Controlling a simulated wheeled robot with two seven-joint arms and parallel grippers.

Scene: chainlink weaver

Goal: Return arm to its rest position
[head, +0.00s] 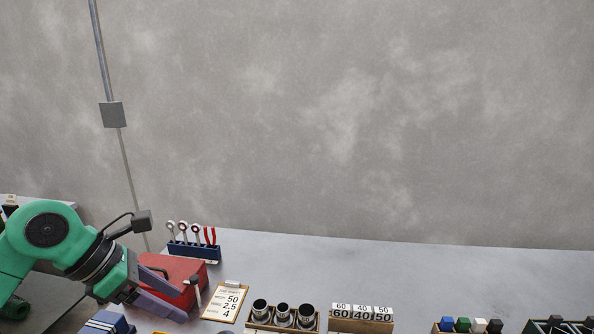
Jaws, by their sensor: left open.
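My left arm, green with dark bands, comes in from the left edge. Its gripper (186,300) is at the lower left, with two purple-grey fingers spread apart. My right gripper is not in view.
A blue rack (194,250) of tools stands behind the red box. A clipboard (225,302), a holder with metal cups (283,316), number blocks (361,314) and coloured blocks (464,325) line the front. The grey table (420,265) is bare behind them.

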